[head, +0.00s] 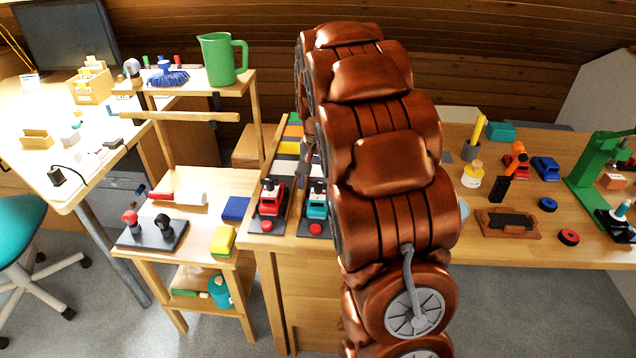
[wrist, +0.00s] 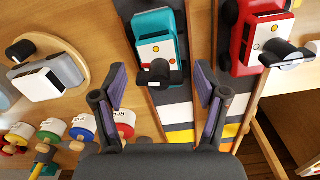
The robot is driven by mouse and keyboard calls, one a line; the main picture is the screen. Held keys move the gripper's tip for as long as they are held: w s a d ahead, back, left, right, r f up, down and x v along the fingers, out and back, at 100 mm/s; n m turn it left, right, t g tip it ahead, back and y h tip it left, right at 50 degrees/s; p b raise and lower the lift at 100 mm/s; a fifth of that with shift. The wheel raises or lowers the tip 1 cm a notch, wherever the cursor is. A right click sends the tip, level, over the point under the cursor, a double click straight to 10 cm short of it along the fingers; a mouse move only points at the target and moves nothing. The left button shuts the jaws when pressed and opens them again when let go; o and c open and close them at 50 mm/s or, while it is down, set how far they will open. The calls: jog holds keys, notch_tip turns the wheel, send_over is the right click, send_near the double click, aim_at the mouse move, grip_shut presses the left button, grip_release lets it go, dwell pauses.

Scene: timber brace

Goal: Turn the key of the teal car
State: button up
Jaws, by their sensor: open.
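The teal car (wrist: 165,25) is at the top middle of the wrist view, on a dark lane. A dark key knob (wrist: 156,74) sticks out at its near end. My gripper (wrist: 160,80) is open, with one finger on each side of the knob; I see no contact. In the head view the teal car (head: 317,208) stands on the table beside my copper-coloured arm, which partly covers its surroundings. My gripper is mostly hidden behind the arm there.
A red car (wrist: 262,30) with its own dark key (wrist: 288,56) sits in the lane to the right. A round wooden base with a white device (wrist: 48,80) and several coloured rolls (wrist: 82,127) lie to the left. A green jug (head: 222,60) stands on a shelf.

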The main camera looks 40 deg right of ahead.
aim_at(318, 182)
jog(key=shift+r, duration=0.15)
notch_tip(318, 182, up, 12)
dwell(0.7)
